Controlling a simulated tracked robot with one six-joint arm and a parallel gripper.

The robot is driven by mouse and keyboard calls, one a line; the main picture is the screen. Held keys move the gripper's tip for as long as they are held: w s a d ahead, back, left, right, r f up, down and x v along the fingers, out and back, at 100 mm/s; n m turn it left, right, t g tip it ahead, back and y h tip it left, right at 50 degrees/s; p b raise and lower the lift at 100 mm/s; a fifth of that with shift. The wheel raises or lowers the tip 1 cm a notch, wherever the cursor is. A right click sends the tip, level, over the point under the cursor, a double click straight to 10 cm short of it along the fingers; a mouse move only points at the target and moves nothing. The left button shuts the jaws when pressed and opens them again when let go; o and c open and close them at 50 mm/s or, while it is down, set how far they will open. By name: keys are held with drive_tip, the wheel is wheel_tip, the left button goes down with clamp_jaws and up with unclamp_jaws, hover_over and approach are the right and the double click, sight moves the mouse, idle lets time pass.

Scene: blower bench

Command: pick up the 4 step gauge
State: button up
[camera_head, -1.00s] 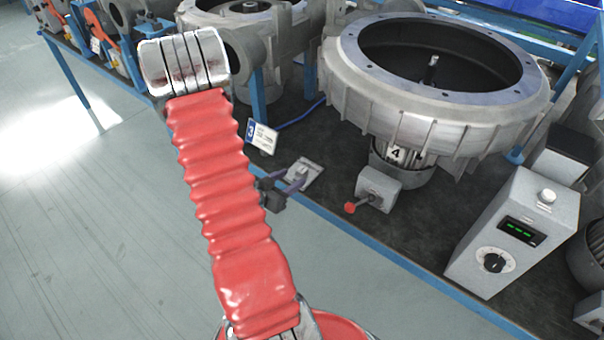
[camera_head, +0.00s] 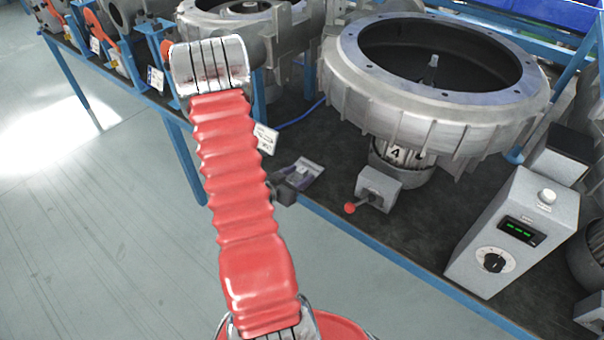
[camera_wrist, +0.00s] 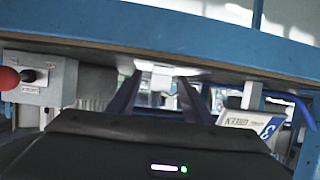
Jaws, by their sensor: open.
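A small pale grey piece (camera_head: 309,166), which looks like the step gauge, lies near the front edge of the bench, left of the blower marked 4. Its steps are too small to make out. In the wrist view the pale piece (camera_wrist: 160,78) shows at the top middle, beyond and between my fingertips. My gripper (camera_head: 301,174) is open, its dark fingers by the piece in the head view. In the wrist view my gripper (camera_wrist: 157,82) has two dark fingers spread apart. I cannot tell whether they touch the piece. My red-sleeved arm hides part of the bench edge.
The large grey blower (camera_head: 425,110) stands right of the gripper. A grey box with a red-knobbed lever (camera_head: 378,188) sits at its foot. A white sign (camera_head: 265,139) stands close to my arm. A control box (camera_head: 513,232) is at the right. The blue bench edge (camera_head: 365,238) runs in front.

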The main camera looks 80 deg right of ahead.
sight(298, 178)
drive_tip(key=shift+c, duration=0.2)
clamp_jaws()
drive_tip(key=shift+r, duration=0.1)
idle(0.4)
wheel_tip(298, 178, up, 10)
idle(0.7)
idle(0.5)
